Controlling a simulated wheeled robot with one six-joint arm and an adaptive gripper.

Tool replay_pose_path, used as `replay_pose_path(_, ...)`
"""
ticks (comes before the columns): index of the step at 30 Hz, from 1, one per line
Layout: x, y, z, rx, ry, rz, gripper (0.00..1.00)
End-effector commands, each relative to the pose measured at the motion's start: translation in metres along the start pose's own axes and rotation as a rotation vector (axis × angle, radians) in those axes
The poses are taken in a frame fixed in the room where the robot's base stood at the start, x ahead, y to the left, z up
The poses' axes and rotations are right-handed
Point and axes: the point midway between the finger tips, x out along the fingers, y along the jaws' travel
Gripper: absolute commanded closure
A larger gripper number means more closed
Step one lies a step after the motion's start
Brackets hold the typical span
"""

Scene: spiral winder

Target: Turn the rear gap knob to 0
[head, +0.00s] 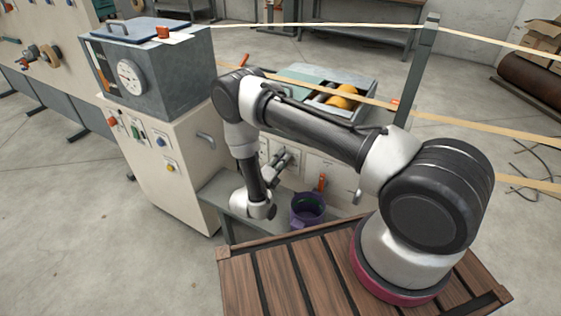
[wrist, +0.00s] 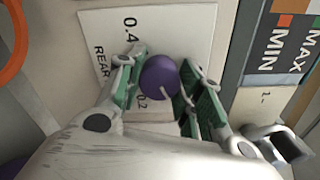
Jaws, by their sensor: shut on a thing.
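The rear gap knob (wrist: 158,76) is a round purple knob with a short white pointer line near its lower edge in the wrist view. It sits on a white scale plate (wrist: 178,28) with the word REAR and the numbers 0.4 and 0.2. My gripper (wrist: 160,84) is shut on the knob, with a green-padded finger on each side. Part of the scale is hidden by the fingers, and no 0 mark can be read. In the head view my gripper (head: 283,163) reaches the cream machine front, and the knob cannot be made out there.
An orange-red ring (wrist: 14,45) and a MAX/MIN label (wrist: 285,45) flank the plate, with a dark metal part (wrist: 288,147) at lower right. A purple bucket (head: 307,209) stands below my gripper. A control cabinet (head: 160,150) stands to the left.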

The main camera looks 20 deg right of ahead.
Motion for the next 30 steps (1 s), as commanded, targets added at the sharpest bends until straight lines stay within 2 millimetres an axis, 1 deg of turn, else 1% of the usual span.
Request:
replay_pose_path(21, -0.0007, 0.0016, 0.0007, -0.677, -0.004, 0.001, 0.88)
replay_pose_path(30, -0.0008, 0.002, 0.0005, -0.925, -0.004, 0.001, 0.88)
